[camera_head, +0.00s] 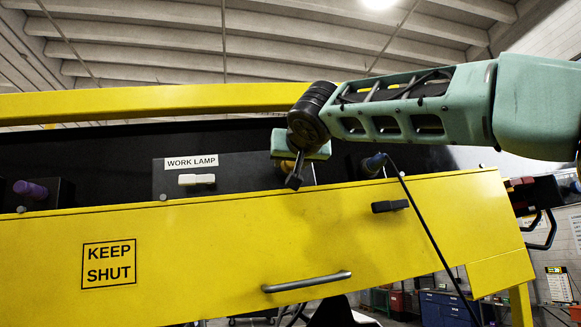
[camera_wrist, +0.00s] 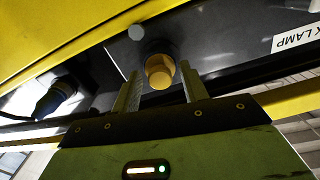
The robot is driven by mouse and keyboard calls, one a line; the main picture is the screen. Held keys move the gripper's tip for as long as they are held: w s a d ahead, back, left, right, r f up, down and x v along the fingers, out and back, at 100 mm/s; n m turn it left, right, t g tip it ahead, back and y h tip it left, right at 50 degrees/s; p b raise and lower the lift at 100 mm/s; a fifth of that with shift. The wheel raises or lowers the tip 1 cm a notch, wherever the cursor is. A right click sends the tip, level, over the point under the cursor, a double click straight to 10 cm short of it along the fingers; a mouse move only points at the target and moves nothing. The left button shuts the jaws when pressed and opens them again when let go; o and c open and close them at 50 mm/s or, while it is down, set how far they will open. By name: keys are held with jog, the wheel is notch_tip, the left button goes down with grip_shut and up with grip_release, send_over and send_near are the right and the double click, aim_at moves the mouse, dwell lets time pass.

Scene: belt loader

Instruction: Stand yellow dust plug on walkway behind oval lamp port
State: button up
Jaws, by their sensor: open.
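The yellow dust plug (camera_wrist: 160,72) sits in a dark round port on the black panel, its faceted end facing the wrist camera. My gripper (camera_wrist: 158,88) is open, with one finger on each side of the plug; contact cannot be told. In the head view my gripper (camera_head: 294,178) hangs in front of the panel just above the yellow cover, and only a sliver of the plug (camera_head: 286,165) shows behind it. The port is mostly hidden there, so its oval shape cannot be confirmed. No walkway can be made out.
A WORK LAMP label (camera_head: 192,162) stands above a cream connector (camera_head: 196,179) left of my gripper. A blue connector (camera_head: 374,162) with a black hanging cable is to the right. The yellow KEEP SHUT cover (camera_head: 200,255) lies below, with a yellow rail (camera_head: 150,103) above.

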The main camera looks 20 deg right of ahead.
jog(key=shift+c, duration=0.3)
grip_shut()
jog(key=shift+s+a+b, duration=0.1)
jog(key=shift+s+b, duration=0.6)
jog(key=shift+s, duration=0.05)
dwell(0.5)
jog(key=shift+s+a+b, duration=0.15)
jog(key=shift+s+b, duration=0.6)
jog(key=shift+s, duration=0.6)
